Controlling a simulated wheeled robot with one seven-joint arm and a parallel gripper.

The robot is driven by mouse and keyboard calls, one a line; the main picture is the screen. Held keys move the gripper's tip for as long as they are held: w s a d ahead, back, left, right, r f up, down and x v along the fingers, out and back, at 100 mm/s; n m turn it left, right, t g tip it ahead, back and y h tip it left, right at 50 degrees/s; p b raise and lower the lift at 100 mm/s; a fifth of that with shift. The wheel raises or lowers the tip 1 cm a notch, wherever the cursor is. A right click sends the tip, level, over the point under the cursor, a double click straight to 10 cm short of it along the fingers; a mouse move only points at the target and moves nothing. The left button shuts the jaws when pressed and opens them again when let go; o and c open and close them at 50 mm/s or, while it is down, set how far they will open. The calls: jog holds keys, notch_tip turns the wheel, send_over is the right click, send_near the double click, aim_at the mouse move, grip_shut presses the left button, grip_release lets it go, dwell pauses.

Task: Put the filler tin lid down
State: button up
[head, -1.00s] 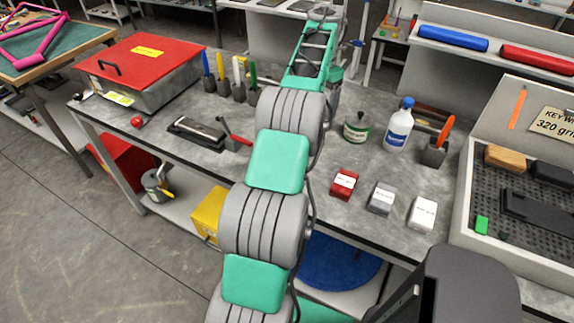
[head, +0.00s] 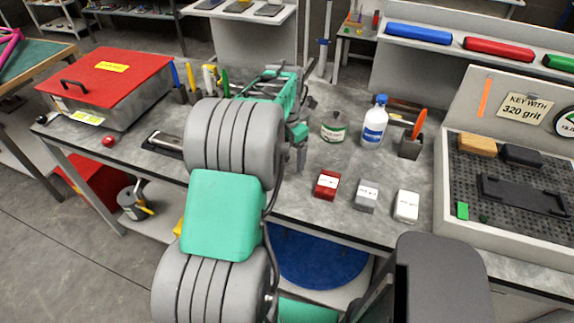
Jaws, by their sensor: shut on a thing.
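My gripper (head: 300,136) is just above the bench, behind my forearm and mostly hidden by it. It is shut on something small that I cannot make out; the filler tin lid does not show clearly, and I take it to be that. The filler tin (head: 334,128), a squat can with a pale and green label, stands upright on the grey bench (head: 300,198), a little to the right of my gripper. Its top looks dark; I cannot see the inside well.
A white bottle with a blue label (head: 374,122) stands right of the tin. Red (head: 327,185), grey (head: 366,196) and white (head: 406,205) blocks lie in front. A red-lidded box (head: 105,85) is at left, a pegboard tray (head: 510,185) at right. Clear bench lies before the tin.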

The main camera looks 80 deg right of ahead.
aim_at(287, 163)
jog(key=f, duration=0.2)
jog(key=a+f, duration=0.1)
jog(key=shift+s+f, duration=0.15)
jog(key=shift+f, duration=0.55)
jog(key=o, duration=1.2)
